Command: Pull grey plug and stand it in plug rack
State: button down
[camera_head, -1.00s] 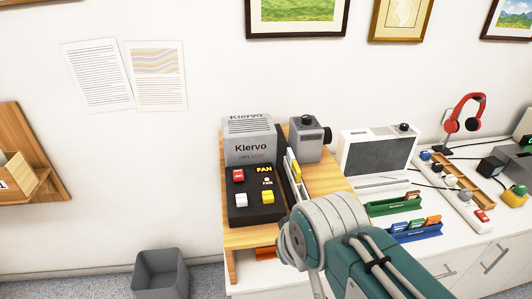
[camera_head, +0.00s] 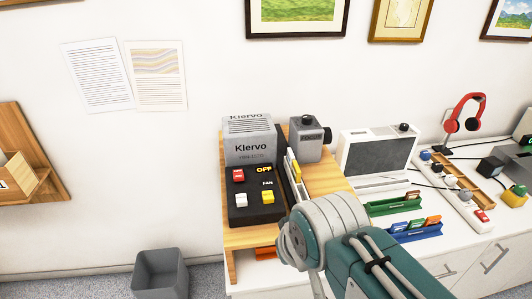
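A white power strip (camera_head: 474,211) lies on the right part of the white counter, with several plugs standing in it. My gripper itself does not show.
A black button panel (camera_head: 255,212) stands below the grey Klervo box (camera_head: 250,141) on a wooden stand. Green (camera_head: 392,206) and blue (camera_head: 414,233) trays lie near the arm. Dark cables cross the counter. A grey bin (camera_head: 160,274) stands on the floor.

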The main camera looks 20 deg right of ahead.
aim_at(464, 195)
jog(key=k+z, duration=0.1)
jog(key=k, duration=0.5)
jog(key=z, duration=0.5)
jog(key=l+z, duration=0.1)
jog(key=z, duration=0.4)
jog(key=i+z, duration=0.1)
jog(key=z, duration=0.4)
jog(key=i+z, duration=0.3)
jog(key=i, duration=0.2)
jog(key=i+l+u, duration=0.15)
jog(key=l, duration=0.25)
jog(key=i+l+u, duration=0.15)
jog(key=l, duration=0.25)
jog(key=i+l+u, duration=0.15)
jog(key=l, duration=0.25)
jog(key=i+l+u, duration=0.1)
jog(key=l, duration=0.3)
jog(key=i+l+u, duration=0.2)
jog(key=i+l, duration=0.15)
